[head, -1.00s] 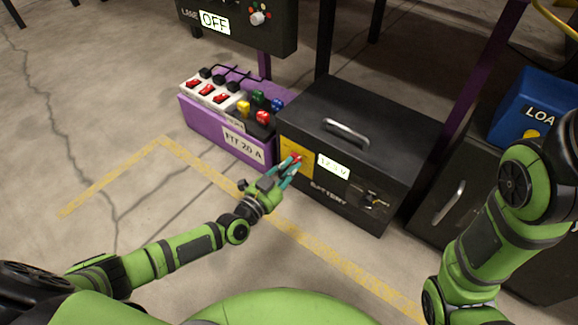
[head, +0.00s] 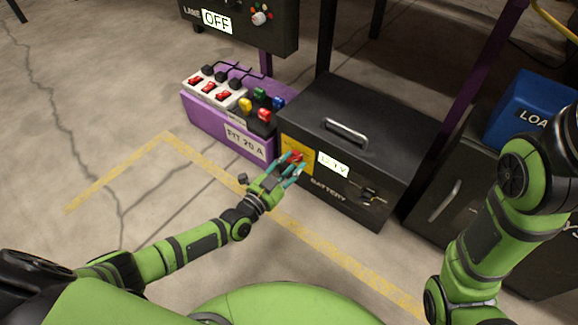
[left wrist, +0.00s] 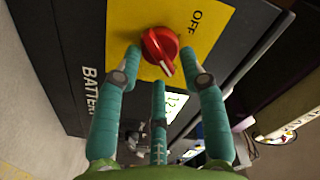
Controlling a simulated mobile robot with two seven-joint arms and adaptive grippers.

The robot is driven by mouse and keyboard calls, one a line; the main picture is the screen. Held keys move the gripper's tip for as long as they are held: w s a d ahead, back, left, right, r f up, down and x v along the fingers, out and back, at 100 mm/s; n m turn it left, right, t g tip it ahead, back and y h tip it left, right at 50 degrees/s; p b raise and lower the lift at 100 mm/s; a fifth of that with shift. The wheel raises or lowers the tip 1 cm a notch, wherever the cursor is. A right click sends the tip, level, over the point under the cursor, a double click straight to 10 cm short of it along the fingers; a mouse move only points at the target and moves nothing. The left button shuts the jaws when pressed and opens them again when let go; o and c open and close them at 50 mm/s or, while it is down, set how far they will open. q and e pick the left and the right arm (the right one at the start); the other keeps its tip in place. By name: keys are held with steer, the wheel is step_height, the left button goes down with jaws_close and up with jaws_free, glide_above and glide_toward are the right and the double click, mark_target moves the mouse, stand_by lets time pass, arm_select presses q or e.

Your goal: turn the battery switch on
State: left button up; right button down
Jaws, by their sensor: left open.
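The battery box (head: 352,125) is a black case with a handle on its lid and a front marked BATTERY. Its red rotary switch (left wrist: 160,50) sits on a yellow plate (left wrist: 205,18) with OFF printed on it. The switch's white pointer line is aimed away from the OFF word in the left wrist view. My left gripper (head: 291,168) is at the yellow plate, its teal fingers open around the red knob; in the left wrist view the fingers (left wrist: 165,75) flank it, and I cannot tell whether they touch it. My right gripper is out of view.
A lit display (head: 333,165) is beside the switch. A purple box (head: 228,135) with red rocker switches and coloured plugs stands left of the battery. A black cabinet (head: 440,190) and blue box (head: 522,108) are on the right. The floor in front is clear.

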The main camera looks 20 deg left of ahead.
arm_select(q)
steer(key=v, duration=1.2)
